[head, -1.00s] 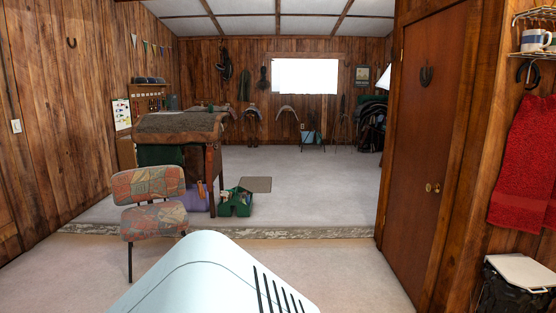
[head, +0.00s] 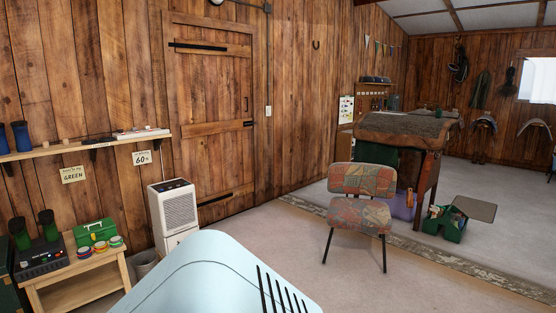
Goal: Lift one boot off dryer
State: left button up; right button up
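Two dark green boots, one at the left (head: 19,233) and one at the right (head: 48,224), stand on a black dryer (head: 42,259) at the lower left of the head view. The dryer sits on a low wooden table (head: 88,283). Whether the boots are upright or upside down on it is too small to tell. Neither of my grippers is in view.
A green box (head: 95,232) and several small round tins share the table. A white dehumidifier (head: 173,216) and a grey bin (head: 145,263) stand to its right. A patterned chair (head: 361,200) and a raised floor edge (head: 440,252) lie further right.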

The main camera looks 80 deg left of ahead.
aim_at(17, 225)
jog(key=u, duration=4)
